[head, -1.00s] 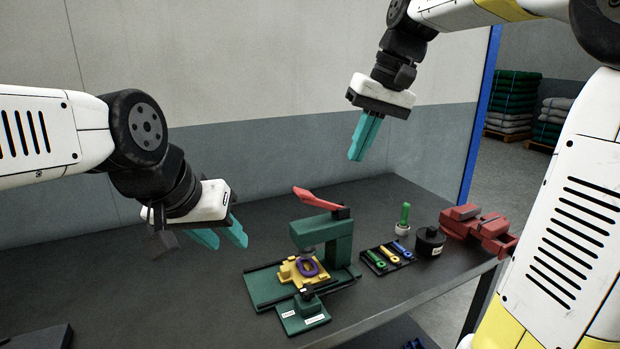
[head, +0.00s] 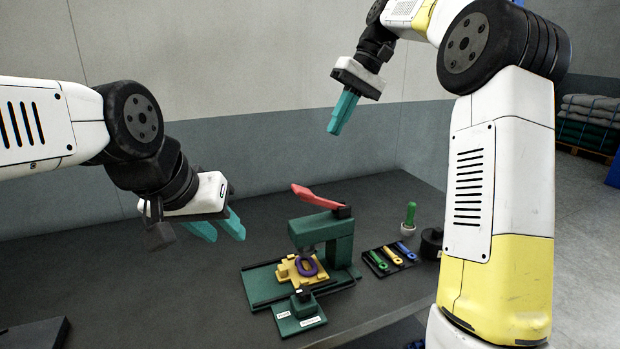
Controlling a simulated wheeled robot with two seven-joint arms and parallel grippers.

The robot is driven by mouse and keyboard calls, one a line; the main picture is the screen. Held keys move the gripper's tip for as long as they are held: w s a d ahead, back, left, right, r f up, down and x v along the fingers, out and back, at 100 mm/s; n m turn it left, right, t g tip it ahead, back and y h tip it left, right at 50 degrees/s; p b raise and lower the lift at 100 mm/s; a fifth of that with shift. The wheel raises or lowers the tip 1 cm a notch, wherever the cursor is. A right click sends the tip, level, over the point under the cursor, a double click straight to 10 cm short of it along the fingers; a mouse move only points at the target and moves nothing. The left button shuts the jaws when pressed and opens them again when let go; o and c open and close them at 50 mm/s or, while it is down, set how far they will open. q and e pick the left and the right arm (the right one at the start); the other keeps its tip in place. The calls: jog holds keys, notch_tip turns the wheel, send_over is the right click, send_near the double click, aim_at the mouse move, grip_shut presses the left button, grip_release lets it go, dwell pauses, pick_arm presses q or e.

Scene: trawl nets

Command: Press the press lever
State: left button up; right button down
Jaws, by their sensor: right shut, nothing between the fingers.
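The press lever (head: 316,198) is a red handle on top of the green press (head: 329,232), tilted up toward the left. Below the press head, a yellow fixture (head: 288,270) holds a purple ring (head: 307,265). My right gripper (head: 338,121) is shut and empty, its teal fingers pointing down, above and behind the lever and apart from it. My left gripper (head: 222,229) is open and empty, its teal fingers spread, to the left of the press and clear of it.
A black tray (head: 378,266) with green, yellow and blue tools lies right of the press. A dark round pot (head: 432,243) is partly hidden by my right arm. The table (head: 160,290) left of the press is mostly clear.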

aim_at(301, 189)
jog(key=x, duration=1.4)
jog(key=shift+s+a+f+t+h, duration=0.25)
jog(key=shift+a+f+h, duration=0.25)
jog(key=shift+f+h, duration=0.05)
jog(key=shift+s+a+f+t+h, duration=0.2)
jog(key=shift+a+f+t+h, duration=0.05)
jog(key=shift+a+f+h, duration=0.3)
jog(key=shift+s+a+f+t+h, duration=0.1)
jog(key=shift+a+f+t+h, duration=0.15)
jog(key=shift+f+h, duration=0.25)
jog(key=shift+s+a+f+t+h, duration=0.1)
jog(key=shift+a+f+t+h, duration=0.1)
jog(key=shift+f+h, duration=0.25)
jog(key=shift+s+a+f, duration=0.15)
jog(key=shift+a+f, duration=0.05)
jog(key=shift+f, duration=0.7)
jog(key=r, duration=0.8)
jog(key=shift+d+r, duration=0.25)
jog(key=shift+d, duration=0.15)
jog(key=shift+w, duration=0.25)
